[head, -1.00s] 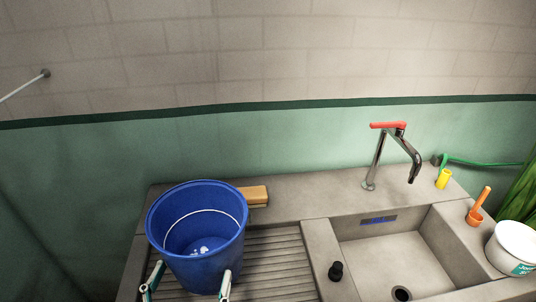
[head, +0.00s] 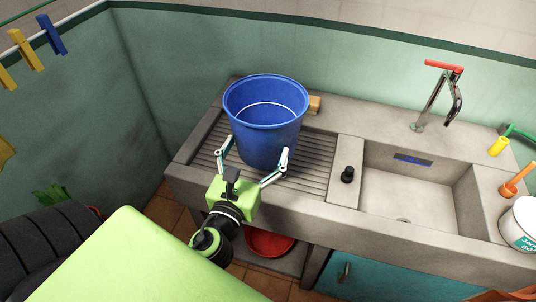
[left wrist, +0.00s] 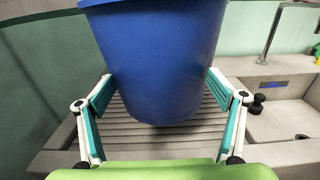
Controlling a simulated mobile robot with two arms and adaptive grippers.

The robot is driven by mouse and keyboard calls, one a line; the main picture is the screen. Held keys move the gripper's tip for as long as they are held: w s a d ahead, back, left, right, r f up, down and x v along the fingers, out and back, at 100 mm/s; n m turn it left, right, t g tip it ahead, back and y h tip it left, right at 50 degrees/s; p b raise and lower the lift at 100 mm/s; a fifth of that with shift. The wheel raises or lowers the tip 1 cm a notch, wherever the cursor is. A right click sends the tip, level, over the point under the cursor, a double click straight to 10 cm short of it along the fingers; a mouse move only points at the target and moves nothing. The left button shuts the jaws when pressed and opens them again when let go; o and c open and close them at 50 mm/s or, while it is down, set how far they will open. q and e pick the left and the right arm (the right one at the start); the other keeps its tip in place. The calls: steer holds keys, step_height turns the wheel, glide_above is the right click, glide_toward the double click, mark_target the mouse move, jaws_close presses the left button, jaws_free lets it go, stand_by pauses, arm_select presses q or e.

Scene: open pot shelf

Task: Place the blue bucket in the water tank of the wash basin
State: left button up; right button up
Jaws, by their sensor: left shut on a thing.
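The blue bucket (head: 266,115) is upright over the ribbed washboard on the left of the wash basin, its white handle lying inside. My left gripper (head: 254,160) is shut on the bucket, with one finger on each side of its wall. The left wrist view shows the bucket (left wrist: 160,65) between the teal finger pads. Whether its base touches the ribs is hard to tell. The water tank (head: 405,205) is the square hollow to the right, under the tap; its visible floor looks empty with a drain. My right gripper is not in view.
A raised divider with a black stopper (head: 347,174) separates washboard and tank. The tap (head: 437,97) with a red handle stands behind the tank. A wooden block (head: 314,105) lies behind the bucket. A yellow item (head: 498,146), orange brush (head: 517,180) and white tub (head: 520,224) line the right side.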

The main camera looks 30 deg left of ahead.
arm_select(q)
steer(key=w+f, duration=0.1)
steer(key=w, duration=0.1)
steer(key=w+f, duration=0.1)
steer(key=w, duration=0.1)
steer(key=shift+a+f, duration=0.35)
steer(key=w+f, duration=0.1)
steer(key=f+b, duration=0.1)
steer(key=w+f, duration=0.1)
steer(key=shift+w+a+f, duration=0.25)
steer(key=shift+w, duration=0.1)
steer(key=f, duration=0.1)
steer(key=f+b, duration=0.2)
steer(key=shift+w+f, duration=0.2)
steer(key=shift+w, duration=0.1)
steer(key=shift+f, duration=0.25)
steer(key=o, duration=1.2)
steer(key=shift+f, duration=0.1)
steer(key=shift+o, duration=0.3)
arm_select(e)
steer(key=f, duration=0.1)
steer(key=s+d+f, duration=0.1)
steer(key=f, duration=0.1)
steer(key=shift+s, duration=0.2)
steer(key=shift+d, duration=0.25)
